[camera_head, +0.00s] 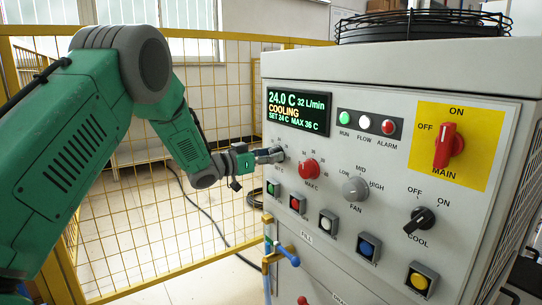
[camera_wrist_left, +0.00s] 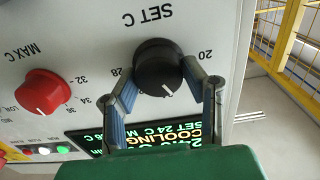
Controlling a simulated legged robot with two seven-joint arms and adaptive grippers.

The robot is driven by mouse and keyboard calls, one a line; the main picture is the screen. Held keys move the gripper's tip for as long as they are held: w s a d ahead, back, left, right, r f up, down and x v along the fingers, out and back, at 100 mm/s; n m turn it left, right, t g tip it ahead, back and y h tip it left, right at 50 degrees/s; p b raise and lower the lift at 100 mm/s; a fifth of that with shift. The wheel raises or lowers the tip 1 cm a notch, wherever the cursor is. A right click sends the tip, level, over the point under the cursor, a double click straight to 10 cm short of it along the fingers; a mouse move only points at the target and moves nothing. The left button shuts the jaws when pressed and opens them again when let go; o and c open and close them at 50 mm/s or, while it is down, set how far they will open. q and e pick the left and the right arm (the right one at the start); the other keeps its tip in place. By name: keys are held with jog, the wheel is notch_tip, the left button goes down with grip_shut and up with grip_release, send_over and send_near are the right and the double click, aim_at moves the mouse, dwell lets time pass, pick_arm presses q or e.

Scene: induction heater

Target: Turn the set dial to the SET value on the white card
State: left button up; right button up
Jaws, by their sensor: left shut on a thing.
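The black set dial (camera_wrist_left: 158,66) sits under the upside-down label SET C in the left wrist view, with 28 on its left and 20 on its right. Its white mark points down and slightly right in that view. My left gripper (camera_wrist_left: 163,88) is shut on the dial, one finger on each side. In the head view my left gripper (camera_head: 268,155) reaches the panel's left edge and hides most of the dial. The display (camera_head: 298,112) reads 24.0 C, 32 L/min, COOLING, SET 24 C, MAX 36 C. No white card is in view. My right gripper is not in view.
The red MAX C dial (camera_head: 309,168) is close beside the set dial. The FAN knob (camera_head: 355,189), COOL switch (camera_head: 422,219) and red MAIN switch (camera_head: 447,146) are farther right. Several square buttons line the panel below. A yellow mesh fence (camera_head: 150,225) stands behind my arm.

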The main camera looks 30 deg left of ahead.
pick_arm(q)
jog(key=o, duration=1.1)
jog(key=shift+w, duration=0.1)
jog(key=shift+w+f, duration=0.15)
jog(key=v, duration=1.2)
jog(key=shift+a+f, duration=0.1)
jog(key=shift+a, duration=0.05)
jog(key=shift+o, duration=0.3)
